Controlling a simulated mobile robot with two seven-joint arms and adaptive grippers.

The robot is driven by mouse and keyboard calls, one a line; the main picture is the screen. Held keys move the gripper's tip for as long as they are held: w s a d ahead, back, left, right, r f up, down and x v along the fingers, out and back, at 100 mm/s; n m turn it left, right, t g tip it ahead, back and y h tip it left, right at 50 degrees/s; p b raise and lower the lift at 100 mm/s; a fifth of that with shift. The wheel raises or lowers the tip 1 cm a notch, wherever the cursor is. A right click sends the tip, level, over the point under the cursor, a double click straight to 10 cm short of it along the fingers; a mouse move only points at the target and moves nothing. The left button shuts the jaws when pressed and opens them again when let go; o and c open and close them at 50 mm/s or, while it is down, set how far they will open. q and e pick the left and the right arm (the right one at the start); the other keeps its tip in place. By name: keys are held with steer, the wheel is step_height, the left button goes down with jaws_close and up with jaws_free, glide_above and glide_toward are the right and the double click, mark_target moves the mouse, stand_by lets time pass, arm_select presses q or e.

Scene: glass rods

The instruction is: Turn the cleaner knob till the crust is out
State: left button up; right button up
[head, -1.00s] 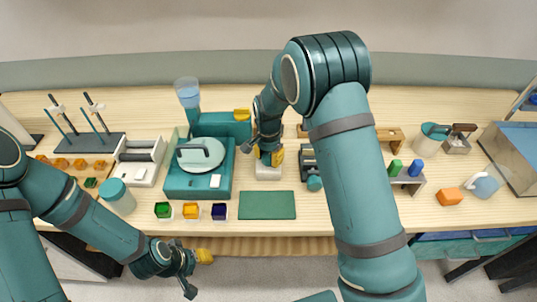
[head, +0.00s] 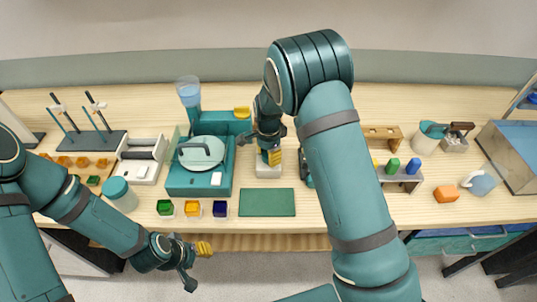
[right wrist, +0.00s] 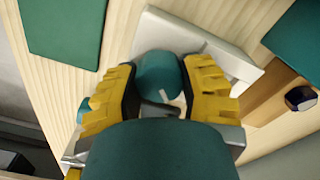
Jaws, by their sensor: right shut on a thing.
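The cleaner is a small white block (head: 268,171) at the middle of the bench. In the right wrist view its white body (right wrist: 222,60) shows behind a round teal knob (right wrist: 158,72), which has a small white mark on it. My right gripper (head: 270,157) points down over the block; in the right wrist view its yellow-padded fingers (right wrist: 160,88) are shut on the knob's two sides. I cannot make out any crust. My left gripper (head: 203,249) hangs in front of the bench's front edge, away from the cleaner; its finger gap is unclear.
A teal machine with a round white lid (head: 201,152) stands left of the cleaner. A green mat (head: 267,203) lies in front of it. Small coloured cubes (head: 192,208) sit front left. A grey rack (head: 404,175) with coloured pegs stands right, beyond my right arm.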

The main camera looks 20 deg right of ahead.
steer(key=o, duration=1.2)
step_height(320, 180, up, 12)
